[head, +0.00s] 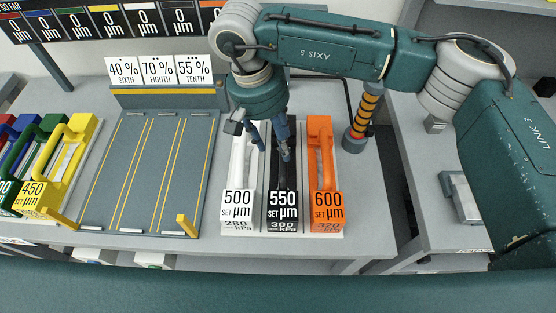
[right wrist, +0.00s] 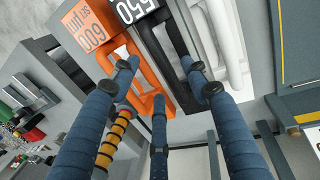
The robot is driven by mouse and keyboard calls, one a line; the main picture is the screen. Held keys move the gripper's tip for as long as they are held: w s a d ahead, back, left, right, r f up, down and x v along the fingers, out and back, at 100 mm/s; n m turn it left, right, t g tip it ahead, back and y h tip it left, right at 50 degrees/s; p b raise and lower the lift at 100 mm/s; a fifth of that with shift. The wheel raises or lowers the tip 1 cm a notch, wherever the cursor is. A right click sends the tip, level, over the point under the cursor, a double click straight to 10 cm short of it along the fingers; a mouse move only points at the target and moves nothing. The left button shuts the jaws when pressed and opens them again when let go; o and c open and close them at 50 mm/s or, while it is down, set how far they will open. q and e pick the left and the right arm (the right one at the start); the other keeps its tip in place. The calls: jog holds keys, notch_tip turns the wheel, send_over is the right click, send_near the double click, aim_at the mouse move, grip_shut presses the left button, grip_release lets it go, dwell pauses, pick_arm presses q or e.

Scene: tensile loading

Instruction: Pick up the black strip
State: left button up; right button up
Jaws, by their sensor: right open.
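The black strip (head: 283,198), labelled 550 µm and 300 kPa, lies on the table between a white strip and an orange strip. In the right wrist view its black block (right wrist: 137,9) and bar show at the top. My right gripper (head: 268,142) is over the far part of the black strip and hides some of it. In the right wrist view the blue fingers of my right gripper (right wrist: 160,85) are spread apart, with nothing held between them. I cannot tell whether any finger touches a strip. My left gripper is not in view.
The white strip (head: 238,200) is close on the left and the orange strip (head: 325,200) close on the right. A grey board (head: 140,190) with yellow lines lies further left, beside a yellow strip (head: 65,165). An orange-banded post (head: 364,115) stands at the back right.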

aim_at(286, 164)
jog(key=f, duration=0.1)
jog(key=d+f+p, duration=0.1)
jog(key=s+f, duration=0.1)
jog(key=shift+d+f, duration=0.15)
jog(key=shift+f, duration=0.15)
jog(key=shift+f+p, duration=0.3)
jog(key=shift+p, duration=0.25)
jog(key=f+p, duration=0.1)
jog(key=f, duration=0.2)
jog(key=d+f+p, duration=0.1)
jog(key=shift+w+f+p, duration=0.3)
jog(key=shift+f, duration=0.05)
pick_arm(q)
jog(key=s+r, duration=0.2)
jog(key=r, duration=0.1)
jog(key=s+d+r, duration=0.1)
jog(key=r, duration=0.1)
pick_arm(e)
jog(key=shift+w, duration=0.1)
grip_shut()
